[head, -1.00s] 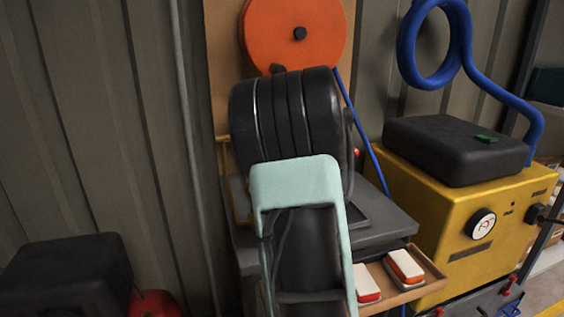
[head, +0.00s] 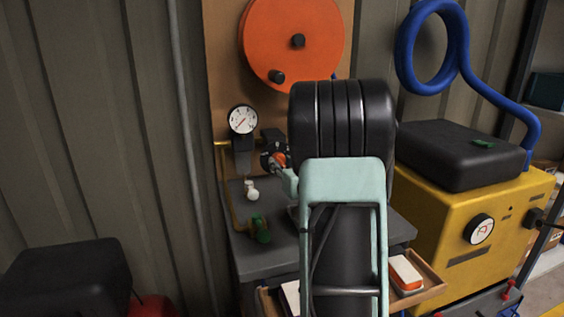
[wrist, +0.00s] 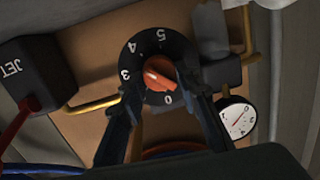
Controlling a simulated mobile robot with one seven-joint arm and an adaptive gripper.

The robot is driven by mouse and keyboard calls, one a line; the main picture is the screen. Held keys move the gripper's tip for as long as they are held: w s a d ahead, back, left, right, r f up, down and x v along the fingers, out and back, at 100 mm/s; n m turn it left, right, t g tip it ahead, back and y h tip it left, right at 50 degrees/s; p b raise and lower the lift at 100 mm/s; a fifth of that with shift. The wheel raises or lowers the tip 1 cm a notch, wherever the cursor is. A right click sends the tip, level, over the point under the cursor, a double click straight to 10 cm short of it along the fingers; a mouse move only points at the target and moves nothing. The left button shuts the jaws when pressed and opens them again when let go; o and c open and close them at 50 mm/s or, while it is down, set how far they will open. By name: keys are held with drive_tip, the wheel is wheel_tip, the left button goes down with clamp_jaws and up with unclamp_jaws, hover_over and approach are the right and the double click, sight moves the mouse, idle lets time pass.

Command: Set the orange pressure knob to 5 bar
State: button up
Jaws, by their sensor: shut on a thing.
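The orange pressure knob (wrist: 160,75) sits at the middle of a black dial (wrist: 157,45) with white figures; 0, 3, 4 and 5 show in the wrist view. A pale mark on the knob points left, roughly towards the 3; its exact setting is hard to read. My gripper (wrist: 161,87) is shut on the knob, one dark finger on each side. In the head view the knob (head: 278,159) is small and partly hidden by my gripper. A round white gauge (head: 242,119) is left of it, and also shows in the wrist view (wrist: 236,118); its reading is unclear.
A brass pipe with a green valve handle (head: 261,229) and a small white item (head: 252,191) are left of my arm. An orange reel (head: 292,40) hangs above. A yellow machine (head: 440,220) with a blue hose (head: 406,50) stands right.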

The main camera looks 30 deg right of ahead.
drive_tip(key=m+p, duration=0.2)
drive_tip(key=m, duration=0.4)
drive_tip(key=shift+d+t, duration=0.15)
drive_tip(key=shift+t, duration=0.15)
drive_tip(key=m+p, duration=0.1)
drive_tip(key=m, duration=0.5)
drive_tip(key=shift+f+t+p, duration=0.1)
drive_tip(key=shift+t+p, duration=0.2)
drive_tip(key=shift+p, duration=0.05)
drive_tip(key=shift+m, duration=0.3)
drive_tip(key=o, duration=1.2)
drive_tip(key=shift+f, duration=0.1)
drive_tip(key=s, duration=0.4)
drive_tip(key=s+a, duration=0.1)
drive_tip(key=s, duration=0.3)
drive_tip(key=s+a, duration=0.1)
drive_tip(key=s, duration=0.3)
drive_tip(key=shift+f, duration=0.2)
